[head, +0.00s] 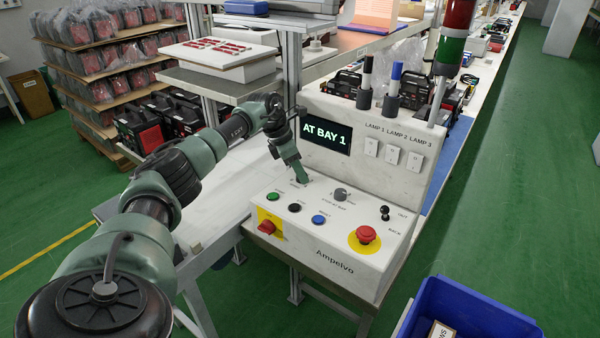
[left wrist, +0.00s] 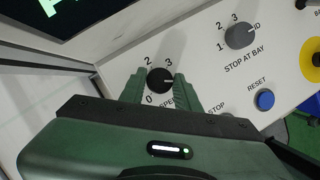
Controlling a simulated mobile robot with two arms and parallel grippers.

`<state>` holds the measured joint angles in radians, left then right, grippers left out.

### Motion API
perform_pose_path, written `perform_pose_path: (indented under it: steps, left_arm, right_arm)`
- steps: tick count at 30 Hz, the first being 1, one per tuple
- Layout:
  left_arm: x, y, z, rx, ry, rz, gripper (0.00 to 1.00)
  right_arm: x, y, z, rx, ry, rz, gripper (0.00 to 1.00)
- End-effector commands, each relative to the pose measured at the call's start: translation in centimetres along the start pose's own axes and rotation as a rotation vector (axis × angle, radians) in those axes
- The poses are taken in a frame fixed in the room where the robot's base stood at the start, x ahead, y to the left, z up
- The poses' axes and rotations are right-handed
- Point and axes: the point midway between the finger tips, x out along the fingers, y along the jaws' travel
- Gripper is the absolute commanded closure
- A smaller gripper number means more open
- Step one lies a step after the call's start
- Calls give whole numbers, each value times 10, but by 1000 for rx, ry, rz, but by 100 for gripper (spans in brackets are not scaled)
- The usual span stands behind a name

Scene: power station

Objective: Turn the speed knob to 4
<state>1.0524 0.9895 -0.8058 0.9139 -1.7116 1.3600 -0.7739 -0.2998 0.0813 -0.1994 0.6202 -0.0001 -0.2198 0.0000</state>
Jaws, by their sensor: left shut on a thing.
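The black speed knob (left wrist: 159,80) sits on the white control panel (head: 318,226), with the numbers 0, 2 and 3 showing around it. Its white pointer line points right in the left wrist view, clockwise past the 3; the mark it points to is hidden behind a finger. My left gripper (head: 301,180) reaches down to the panel's upper left and is shut on the knob, with one green finger on each side in the left wrist view (left wrist: 160,92). In the head view the fingers hide the knob. My right gripper is not in view.
A grey stop-at-bay knob (head: 340,194) stands right of my gripper. Green (head: 273,197), black (head: 295,208) and blue (head: 318,219) buttons lie in front. A red switch (head: 266,227), red emergency button (head: 365,235) and black lever (head: 385,212) are nearby. The screen (head: 325,134) reads AT BAY 1.

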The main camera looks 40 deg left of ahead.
Motion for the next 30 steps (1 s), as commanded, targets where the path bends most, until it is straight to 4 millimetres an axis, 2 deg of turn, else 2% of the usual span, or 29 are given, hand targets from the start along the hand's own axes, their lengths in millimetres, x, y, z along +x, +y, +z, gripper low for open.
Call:
perform_pose_path:
  steps: [10,11,12,23,26,30]
  left_arm:
    - [-1,1,1,4,-2,2,100]
    - [-1,1,1,4,-2,2,60]
    - [-1,1,1,4,-2,2,49]
    - [-2,0,0,2,-1,1,47]
    - [-12,1,0,3,-2,3,47]
    - [-36,2,0,3,-3,5,47]
  right_arm:
    - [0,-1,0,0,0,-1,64]
    - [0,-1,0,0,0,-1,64]
    - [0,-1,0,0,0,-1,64]
    - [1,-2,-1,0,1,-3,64]
    - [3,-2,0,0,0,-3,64]
    - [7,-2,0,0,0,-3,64]
